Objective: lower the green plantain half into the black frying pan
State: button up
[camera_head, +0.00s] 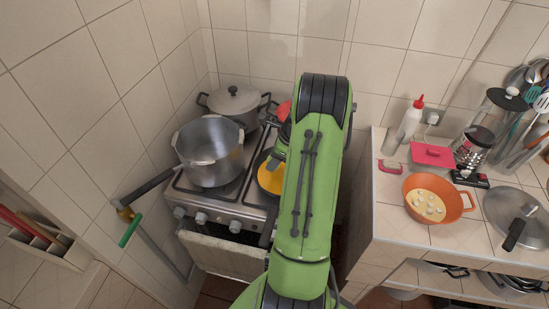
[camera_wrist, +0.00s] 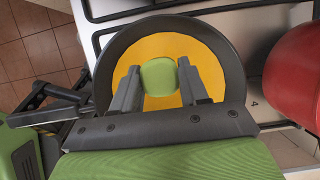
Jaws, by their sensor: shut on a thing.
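The black frying pan (camera_wrist: 228,60) fills the middle of the wrist view, with a yellow-orange layer (camera_wrist: 200,52) inside it. In the head view the pan (camera_head: 261,160) is on the stove, mostly hidden behind my green arm. My gripper (camera_wrist: 161,82) is over the pan, shut on the green plantain half (camera_wrist: 159,76). The plantain half shows between the fingertips, over the yellow-orange area. I cannot tell whether it touches the pan's bottom. The gripper and plantain are hard to make out in the head view.
A large grey pot (camera_head: 212,152) and a lidded pot (camera_head: 236,103) share the stove (camera_head: 226,207) to the left and behind. A red rounded thing (camera_wrist: 293,75) is close to the pan's right. The counter at right holds an orange pan (camera_head: 464,203) and a steel lid (camera_head: 513,208).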

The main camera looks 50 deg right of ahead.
jog(key=shift+f+b, duration=1.15)
jog(key=shift+f, duration=0.9)
dwell(0.6)
jog(key=o, duration=1.1)
jog(key=shift+o, duration=0.2)
jog(key=p+v, duration=0.2)
jog(key=v, duration=1.3)
jog(key=shift+r, duration=0.4)
